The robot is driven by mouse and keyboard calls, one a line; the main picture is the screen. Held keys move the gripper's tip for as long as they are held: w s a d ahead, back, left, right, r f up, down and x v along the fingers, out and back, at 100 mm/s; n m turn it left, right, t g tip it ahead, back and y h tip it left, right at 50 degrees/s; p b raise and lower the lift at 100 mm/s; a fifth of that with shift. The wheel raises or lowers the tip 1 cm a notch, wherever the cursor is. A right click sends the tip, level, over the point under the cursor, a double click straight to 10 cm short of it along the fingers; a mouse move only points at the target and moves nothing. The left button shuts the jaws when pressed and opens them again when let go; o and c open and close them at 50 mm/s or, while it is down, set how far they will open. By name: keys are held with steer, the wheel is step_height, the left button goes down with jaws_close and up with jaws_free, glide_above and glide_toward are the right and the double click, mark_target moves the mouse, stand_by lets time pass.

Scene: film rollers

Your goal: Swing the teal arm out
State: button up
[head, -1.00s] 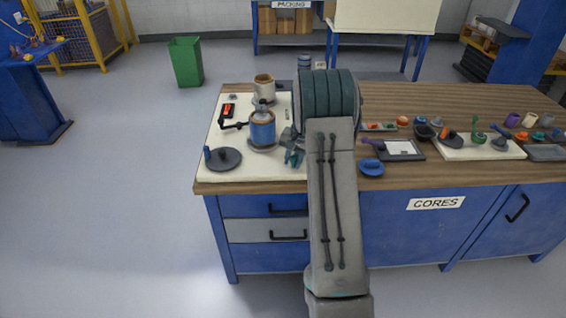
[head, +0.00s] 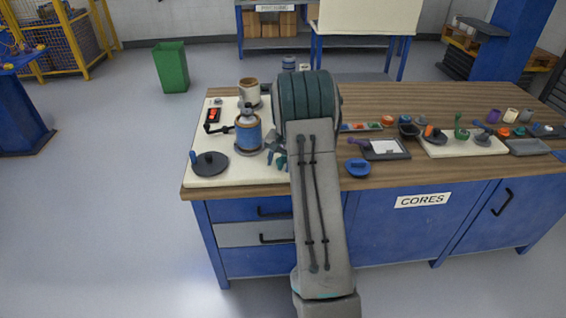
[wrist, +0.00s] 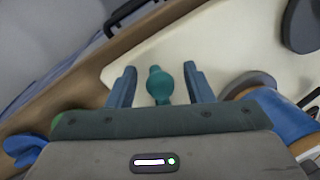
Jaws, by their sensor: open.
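The teal arm shows in the wrist view as a teal piece with a rounded knob (wrist: 158,88), lying over the cream board (wrist: 225,45). My gripper (wrist: 159,67) is open, with one blue finger on each side of the knob and a visible gap on both sides. In the head view my gripper (head: 277,155) is low over the right part of the cream board (head: 215,178), just right of the blue roller (head: 247,136). There my own arm hides much of that area, and I cannot make out the teal arm's far end.
The blue roller (wrist: 285,118) is close on the right in the wrist view. A dark disc with a blue peg (head: 210,164) lies front left on the board, and a tan-topped cylinder (head: 249,92) stands behind. A blue dish (head: 358,167) is right of my arm.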

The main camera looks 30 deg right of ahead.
step_height(320, 180, up, 13)
steer(key=s+d, duration=0.2)
steer(key=shift+b, duration=0.45)
steer(key=s+a+r+n, duration=0.2)
steer(key=s+a+r, duration=0.1)
steer(key=s+a, duration=0.45)
steer(key=s+a+r+n, duration=0.3)
steer(key=s+a, duration=0.4)
steer(key=a, duration=0.1)
steer(key=s+a+f+n, duration=0.1)
steer(key=s+a+n, duration=0.1)
steer(key=s, duration=0.6)
steer(key=s+a+f+n+t+h, duration=0.1)
steer(key=s+a+f+n, duration=0.1)
steer(key=s+a, duration=0.3)
steer(key=s, duration=0.2)
steer(key=shift+s+f+h, duration=0.3)
steer(key=shift+s, duration=0.05)
steer(key=shift+a, duration=0.1)
